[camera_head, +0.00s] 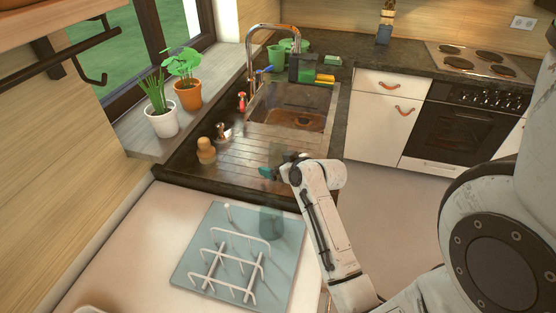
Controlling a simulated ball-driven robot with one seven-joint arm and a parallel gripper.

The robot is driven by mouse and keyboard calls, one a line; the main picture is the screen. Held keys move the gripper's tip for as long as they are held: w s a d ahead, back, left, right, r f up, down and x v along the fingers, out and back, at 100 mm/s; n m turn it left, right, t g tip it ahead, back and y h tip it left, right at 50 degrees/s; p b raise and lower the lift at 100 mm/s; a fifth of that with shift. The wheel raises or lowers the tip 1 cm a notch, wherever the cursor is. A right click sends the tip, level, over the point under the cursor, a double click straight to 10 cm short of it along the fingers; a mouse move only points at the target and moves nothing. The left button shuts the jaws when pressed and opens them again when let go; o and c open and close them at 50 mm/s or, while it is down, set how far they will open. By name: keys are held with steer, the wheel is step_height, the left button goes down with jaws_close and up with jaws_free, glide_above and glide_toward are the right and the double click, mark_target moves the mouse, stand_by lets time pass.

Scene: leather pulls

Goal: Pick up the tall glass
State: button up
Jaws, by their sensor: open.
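A teal see-through glass (270,222) stands upright at the right edge of the pale blue board, near the counter's edge. A second, fainter see-through upright shape (276,153), which looks like a tall glass, shows on the wooden drainboard, partly hidden behind my gripper. I cannot tell for sure which is the tall glass. My gripper (268,172) is open, its teal fingertip pointing left over the front right of the drainboard. It appears close to the fainter shape; I cannot tell whether they touch. The teal glass is below it in the picture, apart from the fingers.
A white wire rack (233,264) stands on the pale blue board (207,224). A wooden-topped item (206,150) is on the drainboard's left, near the sink (290,106). Two potted plants (161,120) (188,94) stand on the sill. The drainboard's middle is mostly clear.

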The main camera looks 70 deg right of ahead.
steer(key=c, duration=1.3)
steer(key=shift+r, duration=0.15)
steer(key=shift+r, duration=0.2)
step_height(320, 180, up, 2)
steer(key=shift+r+b, duration=0.25)
steer(key=shift+b, duration=0.45)
steer(key=s+r, duration=0.1)
steer(key=r, duration=0.1)
steer(key=s+r, duration=0.1)
steer(key=s, duration=0.1)
steer(key=s+a+r, duration=0.1)
steer(key=r, duration=0.1)
steer(key=shift+s+r, duration=0.35)
steer(key=b, duration=0.2)
glide_toward(285, 146)
steer(key=s, duration=0.3)
steer(key=s+d+r, duration=0.1)
steer(key=shift+s, duration=0.15)
